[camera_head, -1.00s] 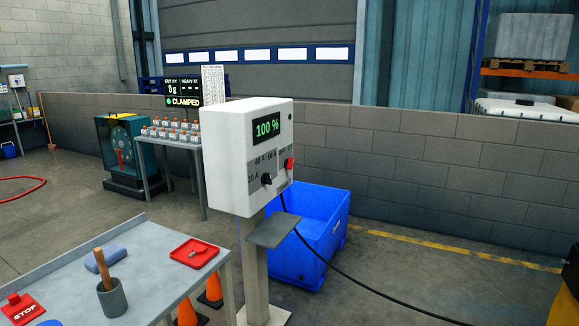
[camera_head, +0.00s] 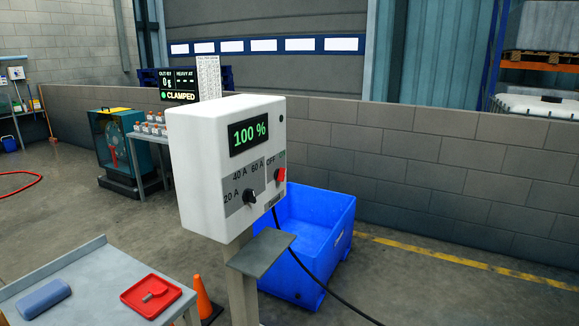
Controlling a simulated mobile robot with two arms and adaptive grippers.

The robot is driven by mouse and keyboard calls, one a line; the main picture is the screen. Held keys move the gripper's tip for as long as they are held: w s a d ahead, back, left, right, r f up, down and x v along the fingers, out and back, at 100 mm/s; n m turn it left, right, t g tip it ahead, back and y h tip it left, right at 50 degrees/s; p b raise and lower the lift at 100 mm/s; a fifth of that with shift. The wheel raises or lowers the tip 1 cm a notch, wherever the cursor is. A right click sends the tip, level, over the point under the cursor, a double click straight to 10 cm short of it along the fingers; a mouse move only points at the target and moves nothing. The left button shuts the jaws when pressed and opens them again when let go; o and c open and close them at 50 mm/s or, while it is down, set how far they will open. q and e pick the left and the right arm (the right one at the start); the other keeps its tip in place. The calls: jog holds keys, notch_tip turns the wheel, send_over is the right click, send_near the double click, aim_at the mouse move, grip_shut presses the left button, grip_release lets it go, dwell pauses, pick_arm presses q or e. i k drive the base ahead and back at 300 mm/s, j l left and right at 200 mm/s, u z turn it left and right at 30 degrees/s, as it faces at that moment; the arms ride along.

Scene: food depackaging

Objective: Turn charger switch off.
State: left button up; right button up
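The charger (camera_head: 205,165) is a white box on a post, with a green "100 %" display (camera_head: 248,133) on its front. A black rotary knob (camera_head: 249,197) sits by the 20 A, 40 A and 60 A marks. To its right is a red switch (camera_head: 280,175) beside the OFF label; the switch appears turned toward the side away from OFF, but its exact setting is too small to tell. Neither of my grippers is in the head view.
A black cable (camera_head: 318,281) runs from the charger across the floor, past a blue bin (camera_head: 338,258). A grey table (camera_head: 88,267) with a red tray (camera_head: 135,303) and a blue-grey roll (camera_head: 43,299) stands at front left. An orange cone (camera_head: 204,301) is beside it.

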aim_at(280, 175)
jog(key=i+l, duration=0.3)
jog(key=i, duration=0.2)
jog(key=i+l, duration=0.3)
jog(key=i, duration=0.15)
jog(key=i+l+u, duration=0.1)
jog(key=i+l, duration=0.25)
jog(key=i, duration=0.15)
